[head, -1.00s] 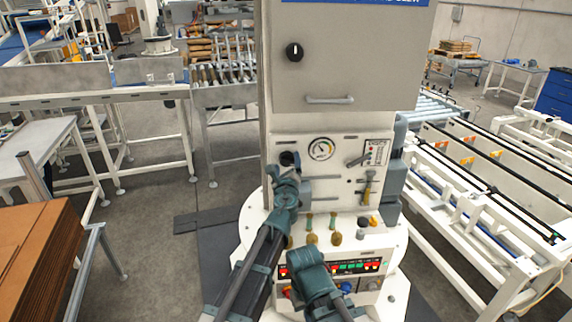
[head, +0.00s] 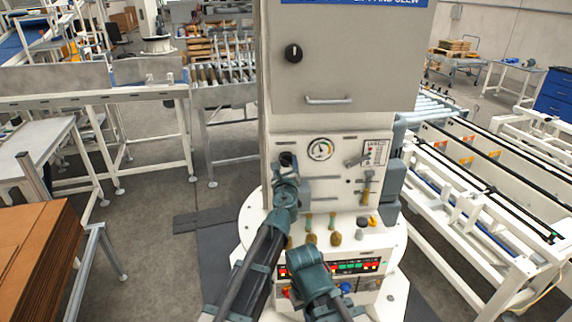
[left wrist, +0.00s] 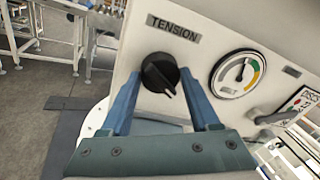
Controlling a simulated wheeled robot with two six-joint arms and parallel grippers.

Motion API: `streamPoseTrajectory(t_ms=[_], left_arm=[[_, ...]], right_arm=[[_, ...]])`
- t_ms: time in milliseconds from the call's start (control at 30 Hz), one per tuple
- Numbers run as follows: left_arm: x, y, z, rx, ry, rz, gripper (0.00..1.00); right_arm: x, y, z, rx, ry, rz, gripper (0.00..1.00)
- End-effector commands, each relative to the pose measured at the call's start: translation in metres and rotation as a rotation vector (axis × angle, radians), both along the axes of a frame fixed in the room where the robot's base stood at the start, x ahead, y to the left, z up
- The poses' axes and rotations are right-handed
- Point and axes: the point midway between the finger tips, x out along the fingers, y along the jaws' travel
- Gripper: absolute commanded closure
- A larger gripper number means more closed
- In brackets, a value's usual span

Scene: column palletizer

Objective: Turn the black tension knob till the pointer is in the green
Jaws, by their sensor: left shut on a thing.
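The black tension knob (left wrist: 160,73) sits on the pale panel under the TENSION label. My left gripper (left wrist: 160,80) has a blue finger on each side of the knob and is shut on it. The knob's white mark points to the lower right in the left wrist view. In the head view my left gripper (head: 287,165) covers most of the knob. The round gauge (left wrist: 237,74) is right of the knob, and also shows in the head view (head: 320,149). Its dark pointer stands near upright, leaning right; its exact place against the coloured arc is hard to tell.
A lever (head: 357,160) and a label card (head: 375,152) are right of the gauge. A cabinet door with a handle (head: 328,100) is above. A roller conveyor frame (head: 480,200) stands at right.

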Motion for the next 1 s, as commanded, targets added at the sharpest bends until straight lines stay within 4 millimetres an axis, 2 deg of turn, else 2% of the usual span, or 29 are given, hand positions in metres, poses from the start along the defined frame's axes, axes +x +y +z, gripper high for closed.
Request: streamPoseTrajectory(t_ms=[200,500,1000], left_arm=[[0.0004,-0.0002,0.0015,0.142,0.01,0.0,0.94],[0.0007,-0.0004,0.0015,0.266,0.02,0.0,0.94],[0.001,-0.0005,0.0014,0.297,0.022,0.0,0.94]], right_arm=[[0.0,0.0,0.0039,0.0,0.0,0.0,1.0],[0.0,0.0,0.006,0.0,0.0,0.0,1.0],[0.0,0.0,0.0064,0.0,0.0,0.0,1.0]])
